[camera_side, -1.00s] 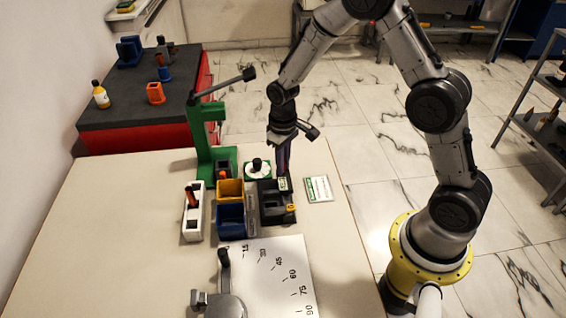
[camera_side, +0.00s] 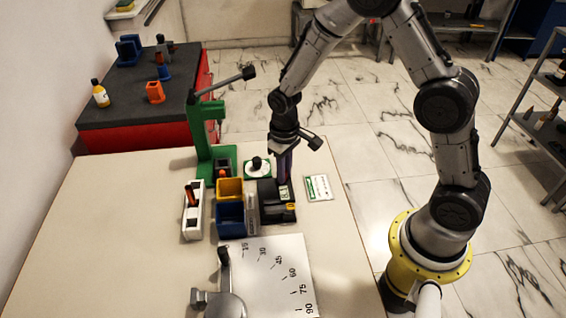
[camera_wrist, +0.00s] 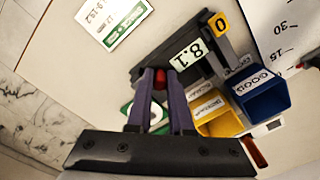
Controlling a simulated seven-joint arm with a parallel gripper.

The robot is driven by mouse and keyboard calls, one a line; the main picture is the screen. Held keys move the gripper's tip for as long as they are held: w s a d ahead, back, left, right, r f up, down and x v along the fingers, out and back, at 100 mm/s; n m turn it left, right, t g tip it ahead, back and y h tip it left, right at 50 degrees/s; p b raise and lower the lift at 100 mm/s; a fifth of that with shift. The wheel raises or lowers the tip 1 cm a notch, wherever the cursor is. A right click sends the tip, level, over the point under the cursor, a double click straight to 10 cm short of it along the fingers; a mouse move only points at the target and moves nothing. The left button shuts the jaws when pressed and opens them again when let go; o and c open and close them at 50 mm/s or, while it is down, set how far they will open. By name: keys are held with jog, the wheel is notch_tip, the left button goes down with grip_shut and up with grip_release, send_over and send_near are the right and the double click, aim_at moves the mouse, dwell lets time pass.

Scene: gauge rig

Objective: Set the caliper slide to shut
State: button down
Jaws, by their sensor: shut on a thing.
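The black caliper (camera_side: 268,213) stands on the light table, right of the small bins. Its slide carries a white label reading 8.1 (camera_wrist: 188,54), and a yellow 0 tag (camera_wrist: 220,22) sits at one end of the caliper; the tag also shows in the side view (camera_side: 291,206). My gripper (camera_wrist: 160,80) has its purple fingers shut on a red knob (camera_wrist: 160,77) at the slide, beside the 8.1 label. In the side view my gripper (camera_side: 284,179) reaches down onto the slide from above. The fingers hide part of the knob.
A yellow bin (camera_side: 230,182) and a blue bin (camera_side: 230,233) stand just left of the caliper. A green press (camera_side: 207,145) rises behind. A white card (camera_side: 319,188) lies to the right. A dial sheet (camera_side: 270,262) lies in front.

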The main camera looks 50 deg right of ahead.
jog(key=shift+s+a, duration=0.4)
jog(key=shift+a, duration=0.05)
jog(key=c, duration=0.8)
grip_release()
notch_tip(320, 180, up, 14)
